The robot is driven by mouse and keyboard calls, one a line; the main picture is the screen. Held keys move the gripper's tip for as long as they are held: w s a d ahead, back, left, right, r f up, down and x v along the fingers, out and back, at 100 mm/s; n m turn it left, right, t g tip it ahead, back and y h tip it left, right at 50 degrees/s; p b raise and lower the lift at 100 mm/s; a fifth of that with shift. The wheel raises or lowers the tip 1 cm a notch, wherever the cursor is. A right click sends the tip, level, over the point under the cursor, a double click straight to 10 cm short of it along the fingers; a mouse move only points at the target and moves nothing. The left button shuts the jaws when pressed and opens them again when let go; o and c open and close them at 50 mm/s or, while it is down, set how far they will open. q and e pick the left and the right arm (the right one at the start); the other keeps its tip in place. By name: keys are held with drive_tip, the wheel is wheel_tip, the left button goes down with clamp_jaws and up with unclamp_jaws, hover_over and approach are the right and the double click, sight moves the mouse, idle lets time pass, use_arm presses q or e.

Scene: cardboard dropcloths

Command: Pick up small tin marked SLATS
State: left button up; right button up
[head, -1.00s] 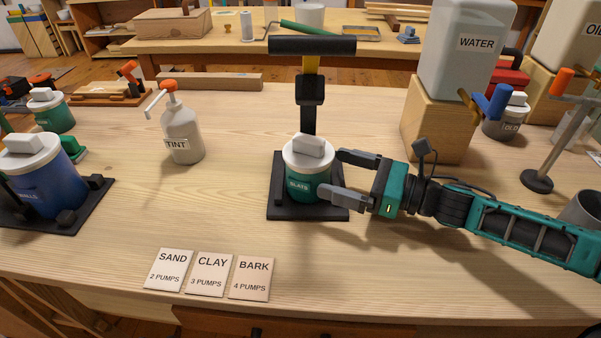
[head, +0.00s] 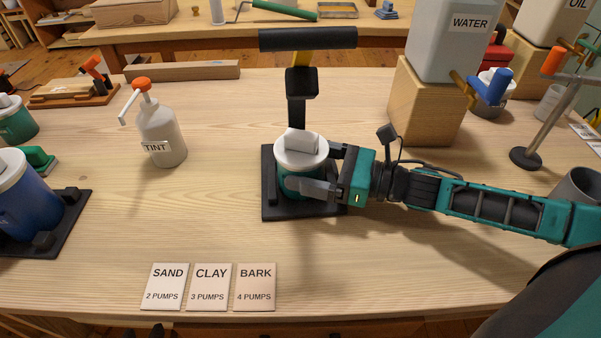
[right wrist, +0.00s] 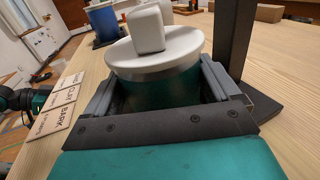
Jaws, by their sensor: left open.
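The small tin (head: 303,165) is teal with a white lid and knob, and stands upright on a black stand. Its SLATS label is hidden now by a finger, but shows in the earlier head frame. The tin also fills the middle of the right wrist view (right wrist: 160,85). My right gripper (head: 325,172) reaches in from the right, one finger on each side of the tin's body below the lid. I cannot tell if both fingers press on it. My left gripper (right wrist: 32,103) shows only small and partly at the wrist view's left edge.
The stand (head: 270,208) has a tall post and black handle (head: 307,39) behind the tin. A TINT pump bottle (head: 160,135) and a blue tin (head: 28,205) stand left. Cards (head: 208,287) lie in front. A WATER container on a wooden block (head: 425,105) stands right.

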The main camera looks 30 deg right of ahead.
drive_tip(key=c, duration=0.8)
drive_tip(key=shift+c, duration=0.3)
drive_tip(key=shift+r, duration=0.15)
